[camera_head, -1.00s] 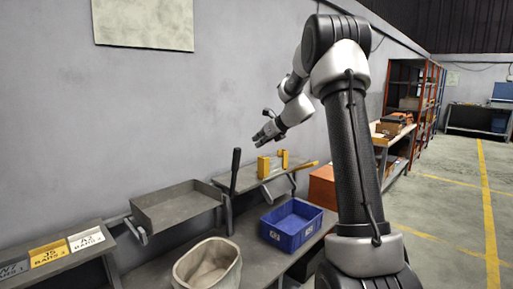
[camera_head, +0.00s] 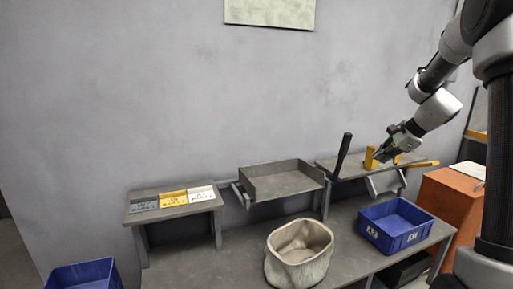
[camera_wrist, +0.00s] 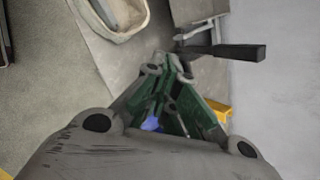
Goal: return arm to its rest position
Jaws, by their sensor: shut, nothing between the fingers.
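My gripper (camera_head: 384,156) hangs at the right of the head view, at the end of my arm, in front of the yellow fixture (camera_head: 370,158) on the raised shelf. In the wrist view its green-sided fingers (camera_wrist: 172,62) come together at their tips with nothing held between them. A patch of blue shows through the gap between the finger links. My arm reaches in from the upper right, bent downward, and its upper part is cut off by the picture edge.
A black lever (camera_head: 343,155) stands left of my gripper; its handle shows in the wrist view (camera_wrist: 238,52). Below are a grey tray (camera_head: 285,183), beige bin (camera_head: 299,272), blue bin (camera_head: 396,243) and workbench (camera_head: 215,268). An orange box (camera_head: 452,195) stands right.

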